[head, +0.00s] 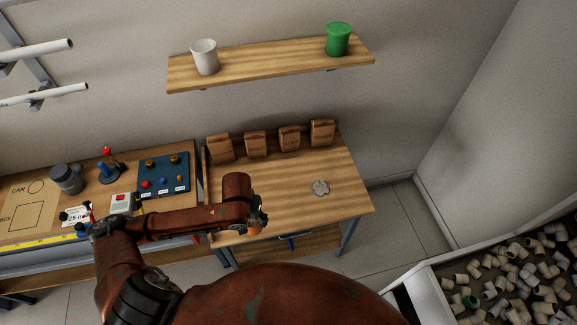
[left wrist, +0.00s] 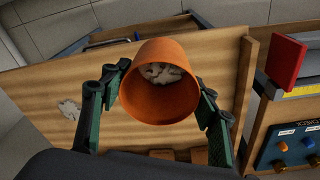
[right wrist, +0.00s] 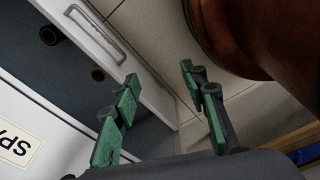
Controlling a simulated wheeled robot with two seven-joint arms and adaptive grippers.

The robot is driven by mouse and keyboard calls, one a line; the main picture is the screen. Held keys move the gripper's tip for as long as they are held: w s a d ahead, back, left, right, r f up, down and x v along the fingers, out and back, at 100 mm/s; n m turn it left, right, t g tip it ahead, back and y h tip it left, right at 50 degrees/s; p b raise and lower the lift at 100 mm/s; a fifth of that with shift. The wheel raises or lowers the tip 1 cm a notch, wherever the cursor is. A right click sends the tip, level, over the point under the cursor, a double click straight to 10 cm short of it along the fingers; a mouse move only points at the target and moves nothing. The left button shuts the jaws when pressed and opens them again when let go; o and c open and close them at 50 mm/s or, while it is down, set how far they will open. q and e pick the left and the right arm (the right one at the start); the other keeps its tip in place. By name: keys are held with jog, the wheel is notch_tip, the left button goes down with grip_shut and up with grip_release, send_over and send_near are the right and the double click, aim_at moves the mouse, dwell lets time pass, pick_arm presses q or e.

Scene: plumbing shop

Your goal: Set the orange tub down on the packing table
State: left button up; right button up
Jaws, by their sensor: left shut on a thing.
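The orange tub (left wrist: 150,98) is held between the fingers of my left gripper (left wrist: 162,82), and pale pieces show inside it. In the head view my left gripper (head: 257,220) is over the front left part of the wooden packing table (head: 290,185); only a sliver of the tub (head: 254,230) shows, the rest hidden by my arm. The table top also lies behind the tub in the left wrist view (left wrist: 60,85). I cannot tell whether the tub touches it. My right gripper (right wrist: 160,80) is open and empty, away from the table.
Several brown paper bags (head: 255,144) line the table's back edge. A grey flat piece (head: 321,187) lies on its right half, with bare wood around. A workbench with a blue button panel (head: 163,175) adjoins on the left. A bin of pipe fittings (head: 510,280) stands right.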

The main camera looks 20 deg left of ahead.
pick_arm(q)
jog(key=shift+w+a+r, duration=0.15)
jog(key=shift+w+r, duration=0.15)
jog(key=shift+r, duration=0.25)
jog(key=shift+w+a, duration=0.1)
jog(key=shift+w, duration=0.2)
jog(key=w+a+f, duration=0.1)
jog(key=w+f, duration=0.2)
jog(key=w, duration=0.1)
jog(key=w+a+f, duration=0.2)
jog(key=w+f, duration=0.1)
jog(key=w, duration=0.1)
jog(key=w+a+f, duration=0.1)
jog(key=w+f, duration=0.2)
jog(key=w, duration=0.1)
jog(key=shift+w+a+f, duration=0.25)
jog(key=shift+a+f, duration=0.05)
jog(key=shift+a, duration=0.1)
jog(key=shift+f, duration=1.6)
pick_arm(e)
jog(key=shift+s+d+r, duration=0.1)
jog(key=shift+s+d, duration=0.15)
jog(key=shift+s, duration=0.4)
pick_arm(q)
jog(key=o, duration=1.2)
jog(key=shift+f, duration=0.15)
jog(key=shift+c, duration=0.2)
